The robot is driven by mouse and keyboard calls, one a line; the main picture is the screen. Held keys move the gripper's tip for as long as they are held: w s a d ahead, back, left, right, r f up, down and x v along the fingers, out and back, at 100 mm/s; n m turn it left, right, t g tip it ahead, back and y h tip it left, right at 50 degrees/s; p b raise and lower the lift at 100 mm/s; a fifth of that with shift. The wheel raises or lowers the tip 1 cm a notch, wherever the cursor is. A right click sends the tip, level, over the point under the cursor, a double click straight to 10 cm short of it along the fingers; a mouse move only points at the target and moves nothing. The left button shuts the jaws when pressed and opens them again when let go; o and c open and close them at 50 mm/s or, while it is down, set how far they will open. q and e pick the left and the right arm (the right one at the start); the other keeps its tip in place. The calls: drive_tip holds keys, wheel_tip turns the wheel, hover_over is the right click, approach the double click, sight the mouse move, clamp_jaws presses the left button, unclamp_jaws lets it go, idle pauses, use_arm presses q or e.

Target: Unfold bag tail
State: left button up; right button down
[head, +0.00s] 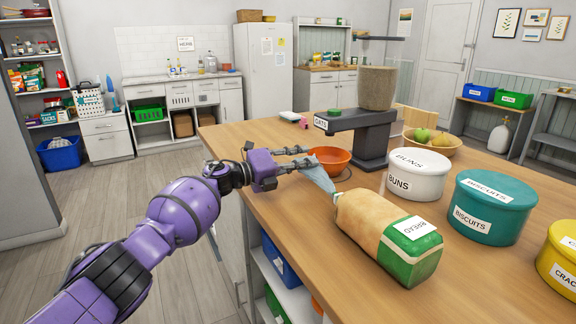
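A bread bag (385,232) lies on its side on the wooden counter, with a tan body, a green end and a white BREAD label. Its narrow blue-grey tail (318,178) sticks out from the far left end, towards the orange bowl. My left gripper (306,157) reaches in from the left at the tail's tip. Its two dark fingers are apart. The lower finger overlaps the tip of the tail in the picture; I cannot tell whether it touches it. My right gripper is out of view.
An orange bowl (331,159) stands just behind the tail. A dark dispenser stand marked OATS (372,140) is behind it. White BUNS (418,176), teal BISCUITS (492,208) and yellow CRACKERS tins stand to the right. The counter's near left edge runs below my arm.

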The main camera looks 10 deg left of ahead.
use_arm(q)
drive_tip(key=v, duration=1.1)
drive_tip(key=shift+s+a+f, duration=0.1)
drive_tip(key=shift+a, duration=0.05)
